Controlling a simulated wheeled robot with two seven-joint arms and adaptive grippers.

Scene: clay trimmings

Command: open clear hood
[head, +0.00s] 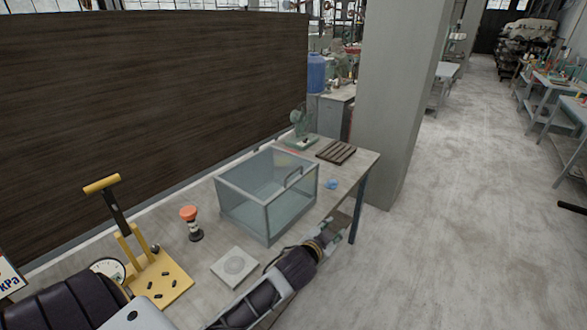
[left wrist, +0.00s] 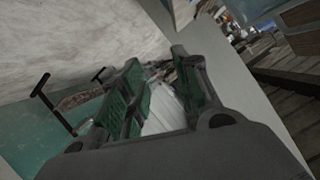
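The clear hood (head: 248,204) is a glass box with grey edges on the workbench (head: 205,260). It looks closed. Its dark bar handle (head: 293,177) is on the right-hand face. My left gripper (head: 338,228) is to the right of the hood by the bench's front edge, apart from the handle. In the left wrist view its green-padded fingers (left wrist: 158,95) are spread with nothing seen between them. A black handle (left wrist: 58,103) stands off a teal glass face (left wrist: 28,130), left of the fingers. My right gripper is not in view.
A yellow lever press (head: 150,285), an orange-topped tool (head: 190,222) and a square pale plate (head: 235,267) are left and front of the hood.

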